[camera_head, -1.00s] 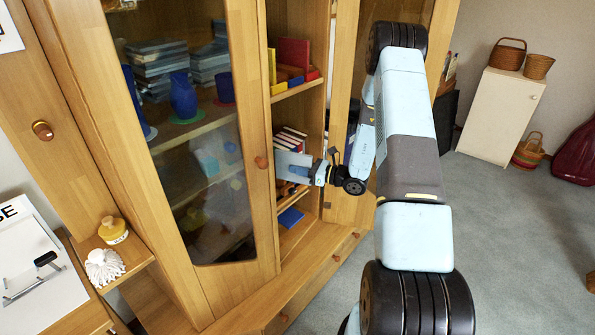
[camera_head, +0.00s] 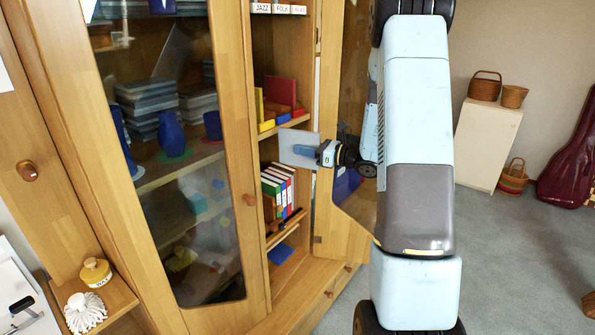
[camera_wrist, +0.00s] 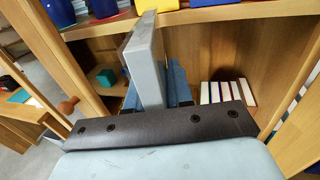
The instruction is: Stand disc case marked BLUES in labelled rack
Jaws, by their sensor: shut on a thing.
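My gripper (camera_head: 312,152) is shut on a thin grey case (camera_head: 298,146) at the opening of the cabinet's right bay. The case is held at about the height of the shelf board, above the row of books. In the wrist view the grey case (camera_wrist: 146,62) stands up on edge between the blue fingers (camera_wrist: 176,84). No marking on it can be read. The labelled rack (camera_head: 279,8) shows at the top edge of the head view. Its white labels include JAZZ and FOLK; the rightmost is too small to read surely. Its upper part is out of frame.
Red and yellow bookends (camera_head: 279,95) stand on the shelf above the coloured binders (camera_head: 278,188). The glass door (camera_head: 170,150) on the left and an open door (camera_head: 345,220) on the right flank the bay. Grey case stacks (camera_head: 148,105) lie behind the glass.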

